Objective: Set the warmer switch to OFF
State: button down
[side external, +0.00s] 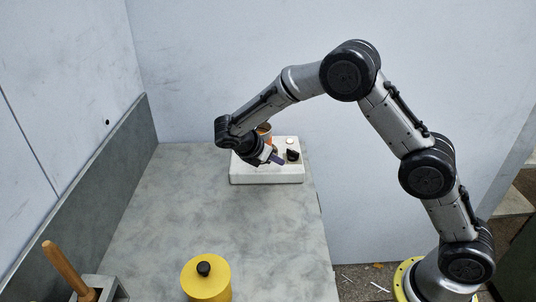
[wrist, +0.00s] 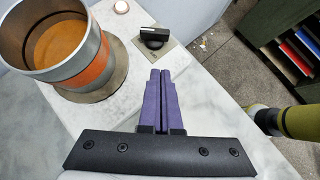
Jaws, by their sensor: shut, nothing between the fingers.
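The warmer (side external: 270,178) is a white block at the far end of the counter; its white top also fills much of the wrist view (wrist: 110,118). Its switch (wrist: 153,38) is a black knob on a small grey plate, and it shows as a dark spot in the side view (side external: 293,155). I cannot read any OFF marking or tell the setting. My gripper (wrist: 162,74) has purple fingers, shut and empty. In the side view my gripper (side external: 278,160) is just left of the switch, above the warmer. The fingertips appear apart from the knob.
A metal pot with an orange band (wrist: 98,65) stands on a round plate (wrist: 112,85) left of my fingers. A small white round piece (wrist: 121,6) is beyond it. A yellow lidded canister (side external: 206,282) and a holder with a wooden handle (side external: 66,268) stand at the near end.

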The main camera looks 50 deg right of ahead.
aim_at(298, 156)
jog(key=shift+d+f, duration=0.25)
jog(key=shift+d, duration=1)
jog(key=shift+d+f, duration=0.2)
jog(key=shift+d, duration=1)
jog(key=shift+s+d+n+t, duration=0.1)
jog(key=shift+s+n+t, duration=0.15)
jog(key=shift+n+t, duration=0.4)
jog(key=shift+s+d+n+t, duration=0.1)
jog(key=shift+s+n+t, duration=0.1)
jog(key=shift+n+t, duration=0.4)
jog(key=shift+s+d+n+t+y, duration=0.1)
jog(key=shift+s+n+t+y, duration=0.15)
jog(key=shift+n, duration=0.3)
jog(key=shift+d+n+t+y, duration=0.15)
jog(key=shift+n+t, duration=0.15)
jog(key=shift+n, duration=0.2)
jog(key=shift+s+d+n+t+y, duration=0.2)
jog(key=shift+n+t+y, duration=0.25)
jog(key=shift+n, duration=0.35)
jog(key=shift+s+d+n+t+y, duration=0.1)
jog(key=shift+d+n+t+y, duration=0.1)
jog(key=shift+n+t, duration=0.5)
jog(key=shift+s+d+n+t+y, duration=0.2)
jog(key=shift+n+t+y, duration=0.15)
jog(key=shift+n, duration=0.55)
jog(key=shift+s+d, duration=0.1)
jog(key=shift+d, duration=0.65)
jog(key=shift+w, duration=0.2)
